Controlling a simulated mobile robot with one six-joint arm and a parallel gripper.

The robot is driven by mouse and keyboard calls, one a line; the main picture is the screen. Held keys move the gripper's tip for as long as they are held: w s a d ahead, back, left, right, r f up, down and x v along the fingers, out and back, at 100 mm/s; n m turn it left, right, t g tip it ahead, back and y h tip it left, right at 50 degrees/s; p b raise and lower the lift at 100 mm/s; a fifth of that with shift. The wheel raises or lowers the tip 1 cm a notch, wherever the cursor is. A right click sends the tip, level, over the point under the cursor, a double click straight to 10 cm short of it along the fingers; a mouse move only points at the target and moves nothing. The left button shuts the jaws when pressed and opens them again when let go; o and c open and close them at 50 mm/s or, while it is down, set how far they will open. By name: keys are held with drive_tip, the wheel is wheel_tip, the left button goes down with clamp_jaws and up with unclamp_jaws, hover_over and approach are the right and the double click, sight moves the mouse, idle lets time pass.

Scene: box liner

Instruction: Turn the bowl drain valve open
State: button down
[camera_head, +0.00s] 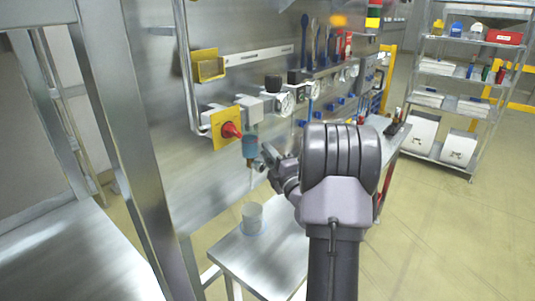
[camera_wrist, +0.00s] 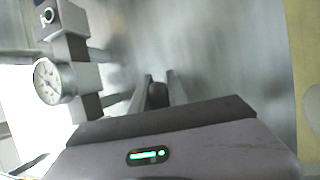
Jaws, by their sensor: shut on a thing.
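The blue-tinted bowl (camera_head: 250,147) hangs below the grey air unit on the panel, near a red knob on a yellow plate. A thin pale line runs down from it toward a small grey cup (camera_head: 252,217); I cannot tell whether it is a tube or liquid. My gripper (camera_head: 262,160) is at the bowl's lower right. In the wrist view my gripper (camera_wrist: 158,82) is shut on a small dark rounded piece (camera_wrist: 158,95), which looks like the drain valve. The fingers hide much of it, so its turn position cannot be told.
The red knob (camera_head: 231,130) is close to the bowl's left. A gauge (camera_head: 285,104) sits to its right and also shows in the wrist view (camera_wrist: 52,82). The cup stands on a metal bench (camera_head: 262,262). A shelf rack (camera_head: 465,80) is far right, with open floor before it.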

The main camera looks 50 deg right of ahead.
drive_tip(key=shift+m+p, duration=0.4)
drive_tip(key=shift+p, duration=0.7)
wheel_tip(320, 180, down, 6)
drive_tip(key=a+m+g+y+p, duration=0.2)
drive_tip(key=m+p, duration=0.8)
drive_tip(key=p, duration=1.2)
drive_tip(key=shift+a+g, duration=0.45)
drive_tip(key=shift+g, duration=0.75)
drive_tip(key=shift+s, duration=0.1)
drive_tip(key=c, duration=1.3)
unclamp_jaws()
